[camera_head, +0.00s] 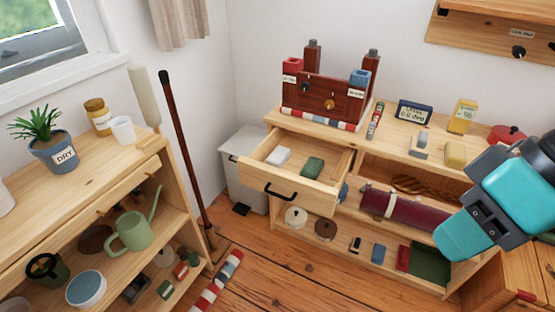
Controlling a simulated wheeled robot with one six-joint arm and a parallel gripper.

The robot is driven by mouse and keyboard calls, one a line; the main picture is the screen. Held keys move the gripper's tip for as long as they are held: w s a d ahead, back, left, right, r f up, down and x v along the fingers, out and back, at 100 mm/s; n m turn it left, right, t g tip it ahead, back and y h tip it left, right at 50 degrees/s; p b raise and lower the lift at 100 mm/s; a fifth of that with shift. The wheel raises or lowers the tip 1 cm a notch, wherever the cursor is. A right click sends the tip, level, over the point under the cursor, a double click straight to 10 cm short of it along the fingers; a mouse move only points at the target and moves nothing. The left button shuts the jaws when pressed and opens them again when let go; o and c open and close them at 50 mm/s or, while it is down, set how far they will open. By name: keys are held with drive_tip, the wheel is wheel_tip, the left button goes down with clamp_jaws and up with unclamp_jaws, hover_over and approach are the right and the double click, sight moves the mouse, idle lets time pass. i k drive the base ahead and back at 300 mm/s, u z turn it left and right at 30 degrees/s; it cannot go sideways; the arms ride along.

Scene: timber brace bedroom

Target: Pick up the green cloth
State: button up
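A small folded green cloth-like piece (313,167) lies in the open drawer (288,190) of the wooden cabinet, to the right of a white folded piece (278,157). A larger dark green flat thing (430,262) lies on the cabinet's bottom shelf, beside a red one (403,258). I cannot tell for sure whether either green thing is cloth. My teal arm comes in from the right, in front of the cabinet's right part. No gripper fingers show, so I cannot see what they hold.
A dark red roll (395,207) lies on the middle shelf. The cabinet top holds a red wooden rack (325,97) and several small items. A shelf unit (100,190) stands left with a green watering can (131,231). A broom (183,140) leans between. Some floor (290,280) is clear.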

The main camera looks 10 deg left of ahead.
sight(311, 170)
drive_tip(key=u, duration=0.8)
drive_tip(key=i, duration=1.3)
drive_tip(key=z, duration=0.7)
